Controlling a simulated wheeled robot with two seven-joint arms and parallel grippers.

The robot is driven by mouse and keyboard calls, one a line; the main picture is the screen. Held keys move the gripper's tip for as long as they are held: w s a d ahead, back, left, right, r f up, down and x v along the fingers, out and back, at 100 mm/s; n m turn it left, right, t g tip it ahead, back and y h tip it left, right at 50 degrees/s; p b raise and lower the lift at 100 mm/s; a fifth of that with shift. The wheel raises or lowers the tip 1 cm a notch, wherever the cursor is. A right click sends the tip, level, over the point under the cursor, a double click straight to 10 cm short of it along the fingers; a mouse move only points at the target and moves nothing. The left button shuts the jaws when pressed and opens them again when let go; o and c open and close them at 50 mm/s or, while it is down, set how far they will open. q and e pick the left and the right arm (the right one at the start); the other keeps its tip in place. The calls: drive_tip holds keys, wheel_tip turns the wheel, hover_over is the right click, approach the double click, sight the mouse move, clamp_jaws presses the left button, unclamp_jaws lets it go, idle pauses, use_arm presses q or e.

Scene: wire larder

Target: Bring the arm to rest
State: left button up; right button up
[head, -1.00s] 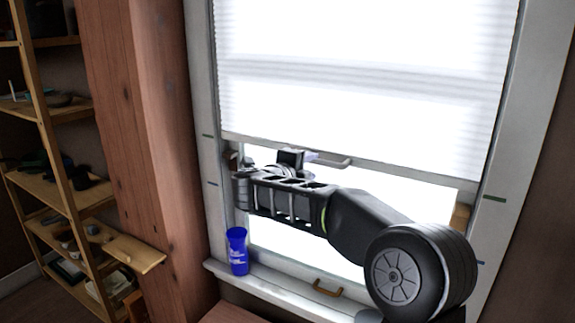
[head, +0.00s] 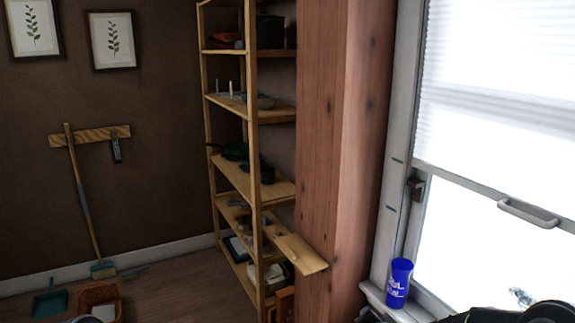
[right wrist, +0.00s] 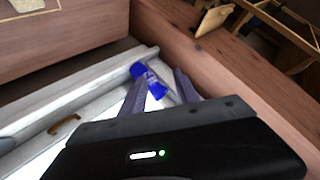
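My right gripper (right wrist: 160,76) shows in the right wrist view with its two fingers apart and nothing held between them. A blue cup (right wrist: 143,70) appears beyond the fingertips in that view. In the head view the blue cup (head: 398,283) stands upright on the window sill (head: 388,304). Part of my right arm (head: 515,312) shows at the bottom right edge of the head view, but its gripper cannot be made out there. My left gripper is in neither view.
The window (head: 480,225) has a partly lowered pale blind (head: 490,110) and a handle (head: 528,212). A thick wooden post (head: 335,150) separates it from a loaded wooden shelf unit (head: 252,130). A broom (head: 84,200), a dustpan (head: 50,304) and a basket (head: 100,293) are at the left.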

drive_tip(key=s+a+f+n+g+y, duration=0.2)
drive_tip(key=s+a+f+n, duration=0.15)
drive_tip(key=s+f, duration=0.4)
drive_tip(key=s+a+f+n+g+y, duration=0.25)
drive_tip(key=s+a+f, duration=0.25)
drive_tip(key=s+f, duration=0.25)
drive_tip(key=s+a+f+g, duration=0.2)
drive_tip(key=s+f, duration=0.1)
drive_tip(key=s, duration=0.4)
drive_tip(key=s+a+f+n+g, duration=0.1)
drive_tip(key=s+f, duration=0.3)
drive_tip(key=s, duration=0.4)
drive_tip(key=s+a+f+g+y, duration=0.1)
drive_tip(key=s+a+f+g, duration=0.2)
drive_tip(key=s, duration=0.4)
drive_tip(key=shift+s+a+f+n, duration=0.25)
drive_tip(key=shift+s+f+n, duration=0.05)
drive_tip(key=shift+n, duration=0.1)
drive_tip(key=shift+d+g, duration=0.1)
drive_tip(key=shift+g, duration=0.15)
